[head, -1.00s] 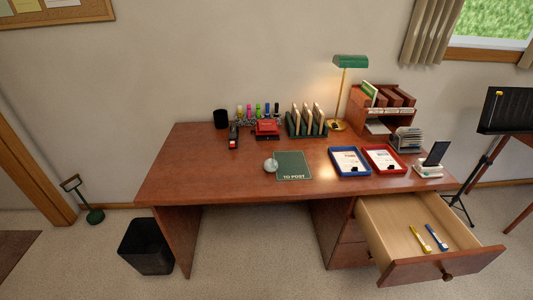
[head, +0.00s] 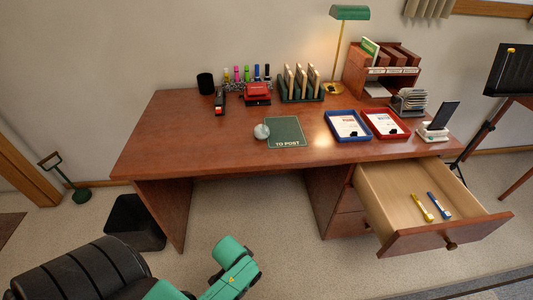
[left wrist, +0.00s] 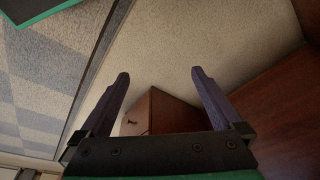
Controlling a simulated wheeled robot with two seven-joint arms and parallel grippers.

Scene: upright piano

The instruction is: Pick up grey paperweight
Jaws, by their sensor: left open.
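The grey paperweight (head: 261,131) is a small round ball on the desk top, at the left edge of a dark green "TO POST" mat (head: 287,127). In the head view my left arm comes in low at the left, below and in front of the desk, well apart from the paperweight; its gripper does not show there. In the left wrist view my left gripper (left wrist: 160,82) has its two dark fingers wide apart with nothing between them. The paperweight is not in that view. My right gripper is in neither view.
The desk (head: 180,138) has an open drawer (head: 395,185) at the right, jutting forward with two pens inside. A blue tray (head: 348,138) and a red tray (head: 397,133) lie right of the mat. A stapler (head: 220,107) and red box (head: 257,98) stand behind. The left desk top is clear.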

